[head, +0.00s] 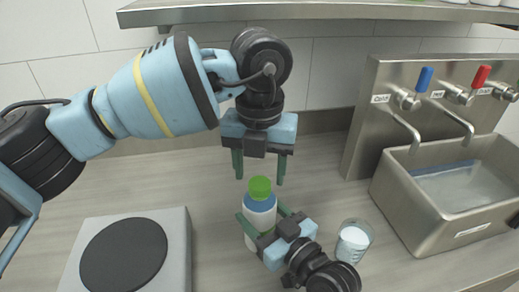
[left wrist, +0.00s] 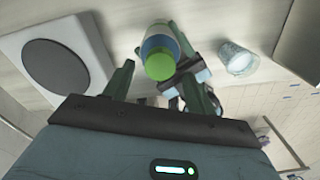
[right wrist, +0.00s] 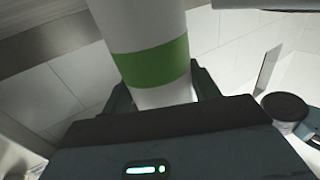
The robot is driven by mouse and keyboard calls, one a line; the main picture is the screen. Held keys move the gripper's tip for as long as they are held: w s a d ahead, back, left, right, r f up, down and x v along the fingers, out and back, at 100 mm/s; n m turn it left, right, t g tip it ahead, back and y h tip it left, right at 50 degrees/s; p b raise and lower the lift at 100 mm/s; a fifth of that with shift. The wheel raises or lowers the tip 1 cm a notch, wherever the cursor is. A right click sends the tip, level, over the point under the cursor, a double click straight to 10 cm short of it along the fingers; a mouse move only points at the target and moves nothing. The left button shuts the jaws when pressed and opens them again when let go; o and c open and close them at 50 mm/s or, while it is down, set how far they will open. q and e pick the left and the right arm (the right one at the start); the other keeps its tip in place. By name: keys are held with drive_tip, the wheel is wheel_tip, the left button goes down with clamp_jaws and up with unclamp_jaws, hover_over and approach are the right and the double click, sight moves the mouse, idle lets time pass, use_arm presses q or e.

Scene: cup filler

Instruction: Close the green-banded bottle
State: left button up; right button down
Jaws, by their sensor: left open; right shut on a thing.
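The bottle (head: 259,222) stands upright on the counter, white with blue below its green cap (head: 260,187). The cap sits on the bottle's top; I cannot tell how tight it is. The green band (right wrist: 151,63) shows in the right wrist view. My right gripper (head: 262,214) is shut around the bottle's body from the front right. In the left wrist view the cap (left wrist: 159,65) lies between the open fingers.
A glass of white liquid (head: 353,243) stands right of my right gripper. A hot plate (head: 180,262) is at the front left. A metal sink (head: 405,210) with taps (head: 405,98) is at the right. A shelf (head: 330,11) runs overhead. The counter behind the bottle is clear.

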sight(261, 213)
use_arm(q)
drive_tip(key=shift+f, duration=1.15)
drive_tip(key=shift+c, duration=0.2)
drive_tip(key=c, duration=1)
drive_tip(key=m, duration=0.3)
drive_tip(key=shift+m, duration=0.3)
drive_tip(key=m, duration=0.4)
drive_tip(key=shift+m, duration=0.3)
drive_tip(key=m, duration=0.7)
drive_tip(key=o, duration=1.2)
drive_tip(key=shift+c, duration=0.2)
